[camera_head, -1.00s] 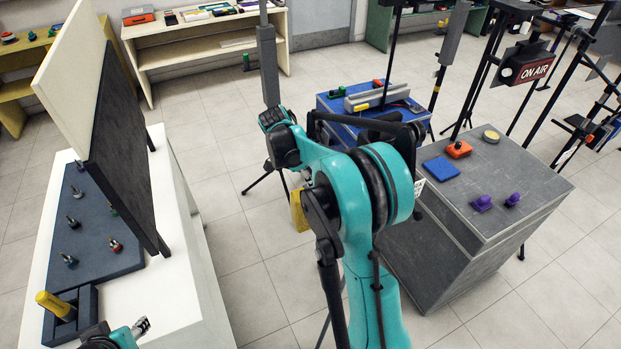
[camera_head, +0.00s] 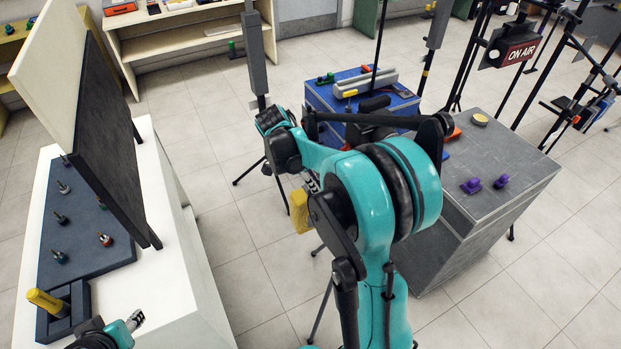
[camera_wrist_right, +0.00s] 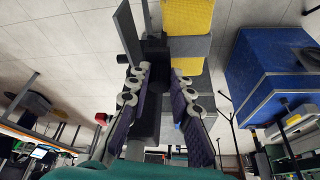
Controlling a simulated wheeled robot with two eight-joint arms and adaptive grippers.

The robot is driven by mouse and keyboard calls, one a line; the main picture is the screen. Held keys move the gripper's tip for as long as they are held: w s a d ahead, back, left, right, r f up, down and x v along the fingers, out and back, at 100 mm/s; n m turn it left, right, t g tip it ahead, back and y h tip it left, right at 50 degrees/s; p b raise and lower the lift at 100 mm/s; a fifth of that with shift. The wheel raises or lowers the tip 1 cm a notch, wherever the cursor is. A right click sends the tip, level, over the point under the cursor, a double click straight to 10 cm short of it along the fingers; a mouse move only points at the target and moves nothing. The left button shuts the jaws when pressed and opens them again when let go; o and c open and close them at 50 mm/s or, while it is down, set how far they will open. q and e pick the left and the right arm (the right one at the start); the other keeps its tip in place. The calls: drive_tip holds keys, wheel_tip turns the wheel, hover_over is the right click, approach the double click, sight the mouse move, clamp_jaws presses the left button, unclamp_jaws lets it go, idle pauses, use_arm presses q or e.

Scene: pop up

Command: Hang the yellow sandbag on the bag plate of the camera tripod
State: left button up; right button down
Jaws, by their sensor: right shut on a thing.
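The yellow sandbag (camera_head: 299,210) hangs just left of my right arm's big teal joint in the head view. In the head view this gripper (camera_head: 311,183) is mostly hidden behind the arm. Thin dark tripod legs (camera_head: 321,312) show below the bag; their upper part and any bag plate are hidden. My left gripper (camera_head: 134,321) is partly visible at the bottom left, its jaws unclear.
A grey cabinet (camera_head: 500,222) with purple pieces stands to the right. A blue case (camera_head: 318,98) with tools is behind the arm. A light stand (camera_head: 252,55) stands left of it. A white table (camera_head: 180,275) with a tilted panel is at left. Floor between table and arm is clear.

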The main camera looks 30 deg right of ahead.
drive_tip(key=shift+s+a+f+b, duration=0.1)
drive_tip(key=shift+s+f+b, duration=0.1)
drive_tip(key=shift+s, duration=0.55)
drive_tip(key=shift+s+a+f+b, duration=0.15)
drive_tip(key=shift+s+f, duration=0.1)
drive_tip(key=shift+s, duration=0.55)
drive_tip(key=shift+s+d+f+b, duration=0.1)
drive_tip(key=shift+s+f+b, duration=0.1)
drive_tip(key=shift+s, duration=0.55)
drive_tip(key=c, duration=1.3)
unclamp_jaws()
drive_tip(key=shift+a, duration=0.1)
drive_tip(key=shift+f, duration=0.1)
